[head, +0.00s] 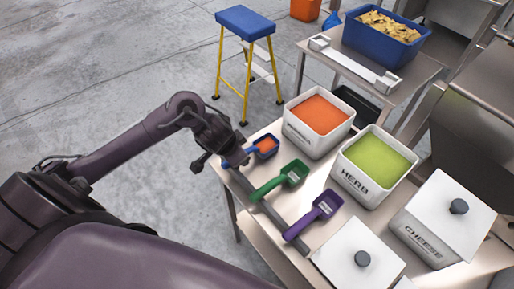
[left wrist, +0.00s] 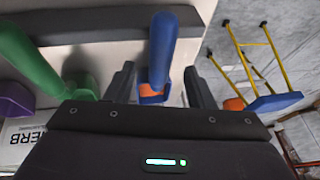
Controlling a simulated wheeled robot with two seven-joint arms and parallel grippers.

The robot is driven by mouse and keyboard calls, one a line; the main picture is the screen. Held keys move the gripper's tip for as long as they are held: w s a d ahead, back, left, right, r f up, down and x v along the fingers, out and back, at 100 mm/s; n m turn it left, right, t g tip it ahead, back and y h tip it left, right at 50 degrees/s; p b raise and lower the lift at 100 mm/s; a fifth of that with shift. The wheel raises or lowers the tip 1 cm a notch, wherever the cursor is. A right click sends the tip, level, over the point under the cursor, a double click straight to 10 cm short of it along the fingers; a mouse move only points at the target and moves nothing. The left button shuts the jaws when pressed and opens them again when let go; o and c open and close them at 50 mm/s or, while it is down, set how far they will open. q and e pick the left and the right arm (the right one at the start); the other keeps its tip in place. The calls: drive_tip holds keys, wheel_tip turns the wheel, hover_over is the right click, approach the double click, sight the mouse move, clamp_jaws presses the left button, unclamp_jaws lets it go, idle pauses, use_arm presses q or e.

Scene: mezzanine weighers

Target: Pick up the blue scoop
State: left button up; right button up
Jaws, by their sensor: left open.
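The blue scoop (head: 265,146) lies at the left end of the table, holding some orange powder. Its blue handle points left and is partly hidden behind my left gripper (head: 222,155). In the left wrist view my left gripper (left wrist: 161,84) is open, with one finger on each side of the blue scoop (left wrist: 162,45). Nothing is held; I cannot tell how far above the handle the fingers are. My right gripper is not in view.
The green scoop (head: 293,174) and purple scoop (head: 325,205) lie close by on the same table. Behind them stand a bin of orange powder (head: 319,112), the HERB bin (head: 357,182) and the lidded CHEESE bin (head: 424,239). A blue stool (head: 245,22) stands beyond the table.

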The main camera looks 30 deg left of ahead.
use_arm(q)
drive_tip(key=shift+w+f+b, duration=0.2)
drive_tip(key=shift+f+b, duration=0.15)
drive_tip(key=shift+f, duration=0.7)
drive_tip(key=b+x, duration=0.1)
drive_tip(key=x, duration=0.1)
drive_tip(key=shift+w+a+f, duration=0.1)
drive_tip(key=shift+w+f, duration=0.15)
drive_tip(key=shift+f, duration=0.05)
drive_tip(key=shift+w+f, duration=0.25)
drive_tip(key=shift+f, duration=0.15)
clamp_jaws()
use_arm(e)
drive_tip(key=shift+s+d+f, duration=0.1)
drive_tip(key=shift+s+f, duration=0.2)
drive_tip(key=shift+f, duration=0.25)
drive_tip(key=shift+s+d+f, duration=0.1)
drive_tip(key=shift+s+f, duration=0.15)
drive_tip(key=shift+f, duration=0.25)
